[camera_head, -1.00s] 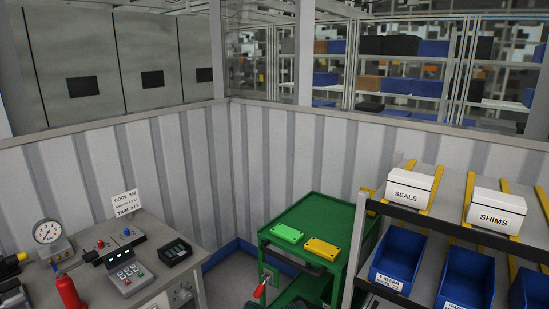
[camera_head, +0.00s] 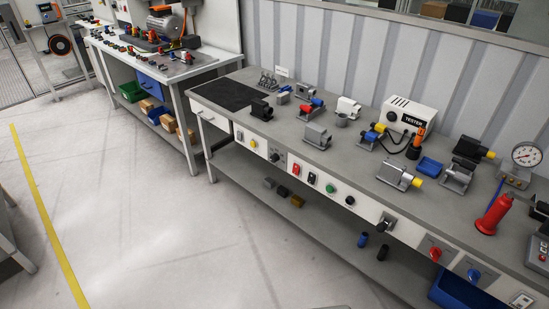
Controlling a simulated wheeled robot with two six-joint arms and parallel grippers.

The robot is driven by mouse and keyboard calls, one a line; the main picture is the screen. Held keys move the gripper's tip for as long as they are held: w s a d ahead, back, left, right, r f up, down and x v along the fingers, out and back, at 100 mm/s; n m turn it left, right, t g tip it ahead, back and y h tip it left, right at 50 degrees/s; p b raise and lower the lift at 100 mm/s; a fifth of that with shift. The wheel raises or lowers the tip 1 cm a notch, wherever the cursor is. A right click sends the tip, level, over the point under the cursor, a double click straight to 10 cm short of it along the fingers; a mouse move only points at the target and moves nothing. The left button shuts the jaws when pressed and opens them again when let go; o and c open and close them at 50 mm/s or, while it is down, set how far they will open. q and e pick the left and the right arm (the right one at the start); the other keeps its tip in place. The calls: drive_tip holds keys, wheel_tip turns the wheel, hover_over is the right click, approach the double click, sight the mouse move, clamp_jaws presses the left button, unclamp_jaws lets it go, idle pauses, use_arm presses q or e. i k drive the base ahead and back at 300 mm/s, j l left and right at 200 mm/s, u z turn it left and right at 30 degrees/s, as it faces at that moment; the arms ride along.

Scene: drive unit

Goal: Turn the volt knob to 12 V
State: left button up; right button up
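The front panel of the long grey bench (camera_head: 300,140) carries a row of controls, and their labels are too small to read. A black knob (camera_head: 274,157) sits near its left end, and a smaller black knob (camera_head: 350,200) is past the green button (camera_head: 330,188). A larger dark handle (camera_head: 386,223), a red knob (camera_head: 435,253) and a blue knob (camera_head: 474,274) follow to the right. I cannot tell which one is the volt knob or where it points. A white box marked TESTER (camera_head: 408,117) stands on the bench. Neither gripper is in view.
Motors, small fixtures, a red bottle (camera_head: 494,215) and a round gauge (camera_head: 526,155) stand on the bench. A lower shelf (camera_head: 255,185) holds small parts. Another workbench (camera_head: 165,75) is at the back left. The floor (camera_head: 130,200) in front is open, with a yellow line (camera_head: 48,220).

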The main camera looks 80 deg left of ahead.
sight(273, 158)
drive_tip(key=u, duration=2.9)
